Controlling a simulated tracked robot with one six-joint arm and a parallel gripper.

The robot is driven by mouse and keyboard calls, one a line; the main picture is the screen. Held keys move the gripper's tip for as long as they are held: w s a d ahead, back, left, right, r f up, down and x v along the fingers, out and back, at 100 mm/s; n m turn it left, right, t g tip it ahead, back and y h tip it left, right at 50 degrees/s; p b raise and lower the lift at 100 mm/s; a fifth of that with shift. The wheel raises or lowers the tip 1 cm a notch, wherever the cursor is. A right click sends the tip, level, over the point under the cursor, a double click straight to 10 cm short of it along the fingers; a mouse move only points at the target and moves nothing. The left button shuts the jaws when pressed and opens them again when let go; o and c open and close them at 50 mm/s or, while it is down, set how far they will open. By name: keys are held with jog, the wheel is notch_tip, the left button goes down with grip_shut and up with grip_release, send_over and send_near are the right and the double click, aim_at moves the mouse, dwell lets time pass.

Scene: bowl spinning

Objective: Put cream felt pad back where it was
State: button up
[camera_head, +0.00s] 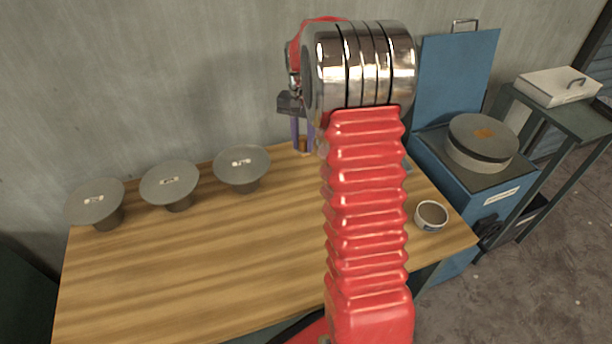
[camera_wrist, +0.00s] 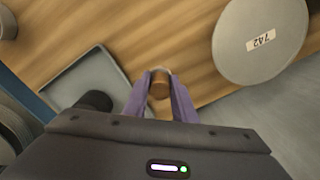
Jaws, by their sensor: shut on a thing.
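My gripper (camera_head: 302,145) is at the far edge of the wooden table, partly hidden behind my arm. In the wrist view its two purple fingers (camera_wrist: 160,90) are shut on a small brown piece (camera_wrist: 159,86) with a pale edge at its far end. I cannot tell for certain whether this is the cream felt pad. No other cream felt pad is clearly visible. The piece is low over the table or touching it; I cannot tell which.
Several grey discs on short stands, one (camera_head: 242,165) labelled 742 (camera_wrist: 262,40), line the table's back left. A shallow grey tray (camera_wrist: 112,57) lies beside my gripper. A small pale bowl (camera_head: 431,215) stands front right. A blue machine (camera_head: 480,200) adjoins the table. The table's left front is clear.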

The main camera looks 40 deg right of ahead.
jog(key=shift+f, duration=3.15)
jog(key=shift+f, duration=1.85)
jog(key=o, duration=0.9)
jog(key=shift+f, duration=0.1)
jog(key=shift+o, duration=0.2)
